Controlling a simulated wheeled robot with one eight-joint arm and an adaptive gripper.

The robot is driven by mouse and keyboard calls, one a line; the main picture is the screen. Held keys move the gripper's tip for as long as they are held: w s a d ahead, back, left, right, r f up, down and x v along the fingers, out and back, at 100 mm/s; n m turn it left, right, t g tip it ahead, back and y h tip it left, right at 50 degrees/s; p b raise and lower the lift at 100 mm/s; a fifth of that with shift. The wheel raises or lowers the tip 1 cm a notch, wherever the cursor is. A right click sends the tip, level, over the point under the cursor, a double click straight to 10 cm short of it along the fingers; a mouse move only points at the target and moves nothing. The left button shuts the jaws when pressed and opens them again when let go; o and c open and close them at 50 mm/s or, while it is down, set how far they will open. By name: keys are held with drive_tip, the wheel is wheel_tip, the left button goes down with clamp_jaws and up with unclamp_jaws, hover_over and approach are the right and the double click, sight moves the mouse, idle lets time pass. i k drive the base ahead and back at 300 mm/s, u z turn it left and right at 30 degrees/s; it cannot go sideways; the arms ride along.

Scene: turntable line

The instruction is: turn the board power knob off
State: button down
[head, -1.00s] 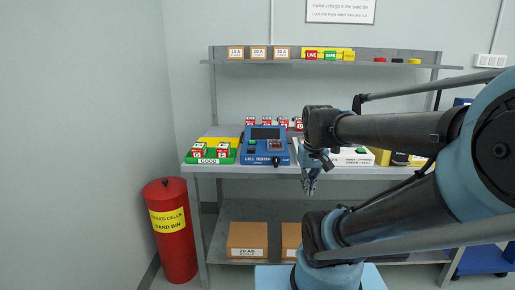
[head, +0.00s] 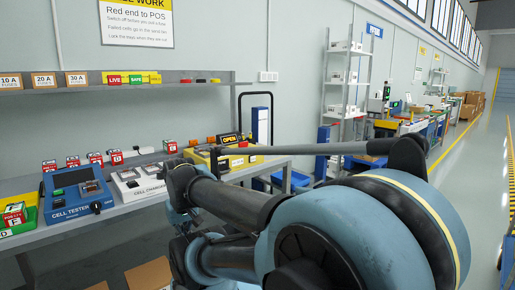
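A yellow unit (head: 262,158) stands on the bench just behind my arm, with dark parts on top and a lit "OPEN" sign (head: 228,139) at its back. My arm covers part of its front, and I cannot make out a power knob on it. A black knob (head: 97,207) shows on the front of the blue cell tester (head: 62,213), further left. My gripper (head: 184,230) hangs below my wrist in front of the bench, apart from the unit. Its fingers blend with my arm links, so I cannot tell their opening.
A white cell charger (head: 128,190) stands between the tester and the yellow unit. Red-and-white cells (head: 94,158) stand behind them. A shelf (head: 120,86) runs above the bench. A tall rack (head: 345,90) stands beyond, and clear floor lies to the right.

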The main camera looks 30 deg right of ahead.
sight(245, 144)
drive_tip(key=z, duration=0.95)
